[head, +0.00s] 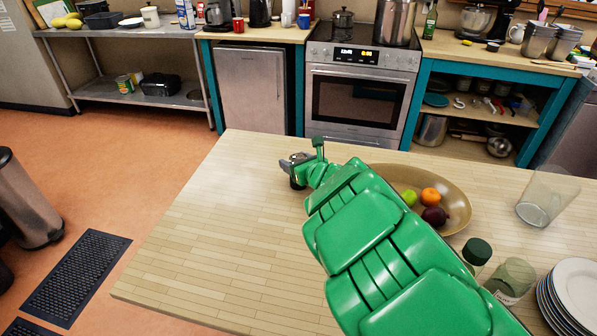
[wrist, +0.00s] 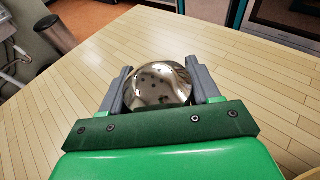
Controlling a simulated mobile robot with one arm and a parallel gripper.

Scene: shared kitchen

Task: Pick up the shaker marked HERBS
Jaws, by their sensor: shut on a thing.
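My gripper (wrist: 161,82) is shut on a shaker with a shiny domed metal top (wrist: 160,86), which sits between its two grey fingers. Dark spots like holes show on the dome. In the head view my gripper (head: 296,164) is over the left part of the wooden table, with a small part of the shaker (head: 297,184) showing below the fingers. No marking can be read on it, so I cannot tell whether it says HERBS. I cannot tell whether its base touches the table.
On the table (head: 210,240), right of my arm, are a bowl (head: 458,200) with fruit, a clear glass (head: 545,200), a dark-capped jar (head: 477,254), a greenish jar (head: 513,277) and stacked plates (head: 578,290). The table's left part is clear. A stove (head: 360,95) stands behind.

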